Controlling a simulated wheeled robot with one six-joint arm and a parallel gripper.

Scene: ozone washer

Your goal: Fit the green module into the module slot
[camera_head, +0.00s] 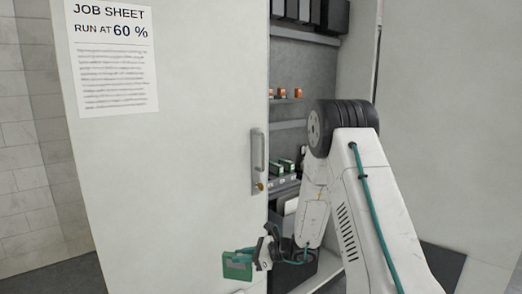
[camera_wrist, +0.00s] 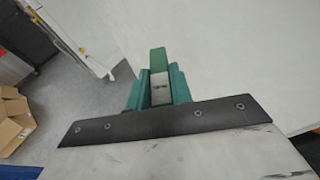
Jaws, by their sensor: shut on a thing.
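The green module (camera_head: 237,266) is a small green block with a pale label, low in front of the white cabinet door in the head view. My gripper (camera_head: 254,255) is shut on it and holds it in the air. In the wrist view the module (camera_wrist: 158,62) sits between the two teal fingers of my gripper (camera_wrist: 160,88). Inside the open cabinet, a row of green modules (camera_head: 286,166) stands on a rail, partly hidden by my arm. I cannot make out the module slot clearly.
The white cabinet door (camera_head: 185,160) stands ajar, with a handle (camera_head: 258,150) and a job sheet (camera_head: 112,55) on it reading "RUN AT 60 %". Orange-topped parts (camera_head: 298,93) sit on a higher rail inside. Cardboard boxes (camera_wrist: 12,118) lie on the floor at the left of the wrist view.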

